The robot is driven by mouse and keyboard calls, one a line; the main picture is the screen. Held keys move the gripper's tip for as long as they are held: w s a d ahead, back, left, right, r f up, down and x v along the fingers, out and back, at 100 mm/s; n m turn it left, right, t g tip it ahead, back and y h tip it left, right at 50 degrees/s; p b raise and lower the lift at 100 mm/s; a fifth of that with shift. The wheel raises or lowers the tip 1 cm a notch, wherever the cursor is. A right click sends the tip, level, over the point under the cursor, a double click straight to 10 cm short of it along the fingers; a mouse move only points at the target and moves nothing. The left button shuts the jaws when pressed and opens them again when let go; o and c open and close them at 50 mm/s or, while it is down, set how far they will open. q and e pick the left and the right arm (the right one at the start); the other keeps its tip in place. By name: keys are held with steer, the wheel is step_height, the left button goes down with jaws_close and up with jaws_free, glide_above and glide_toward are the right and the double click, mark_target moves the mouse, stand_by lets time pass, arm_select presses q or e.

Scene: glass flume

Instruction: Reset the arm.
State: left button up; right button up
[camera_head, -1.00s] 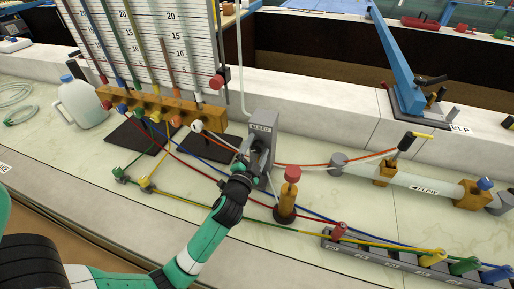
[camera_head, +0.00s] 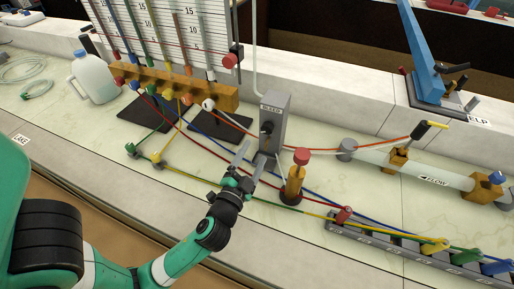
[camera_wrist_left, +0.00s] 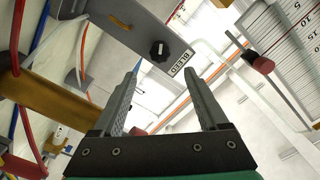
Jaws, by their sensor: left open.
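My left arm comes in from the lower left in the head view. Its gripper (camera_head: 252,160) is open and empty, in front of the grey bleed box (camera_head: 272,125), which has a black knob. In the left wrist view the two fingers (camera_wrist_left: 165,95) stand apart with nothing between them. The bleed box (camera_wrist_left: 120,22) and its black knob (camera_wrist_left: 159,49) show beyond the fingertips, apart from them. My right gripper is not in view.
A red-capped brass post (camera_head: 294,180) stands just right of the gripper. Coloured tubes run across the bench to a grey valve rail (camera_head: 385,248). The manometer board's wooden block (camera_head: 190,88), a jug (camera_head: 95,78) and a flow pipe (camera_head: 425,173) are nearby.

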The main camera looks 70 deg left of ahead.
arm_select(q)
steer(key=shift+r, duration=0.1)
stand_by(0.4)
steer(key=w+d+r+n+t+p, duration=0.1)
steer(key=w+d+r+t, duration=0.15)
steer(key=r, duration=0.75)
steer(key=w+d+r+n+t+p, duration=0.2)
steer(key=w+r, duration=0.2)
steer(key=r, duration=0.6)
steer(key=w+d+r+n+t+p, duration=0.1)
steer(key=w+d+r+t, duration=0.2)
steer(key=r, duration=0.7)
steer(key=s+d+r+m+t+h, duration=0.1)
steer(key=d+r+t+h, duration=0.3)
steer(key=r, duration=0.3)
steer(key=s+d+r+m+t+h+p, duration=0.1)
steer(key=d+r+m+h, duration=0.1)
steer(key=d+r+h, duration=0.4)
steer(key=s+d+r+m+t+h, duration=0.1)
steer(key=s+d+r+t+h, duration=0.2)
steer(key=r, duration=0.5)
step_height(320, 180, up, 38)
steer(key=w+h+p, duration=0.1)
steer(key=h+p, duration=0.1)
steer(key=p, duration=3.6)
steer(key=shift+w+d+f+m, duration=0.2)
steer(key=shift+w+d+m, duration=0.05)
steer(key=shift+d+m, duration=0.1)
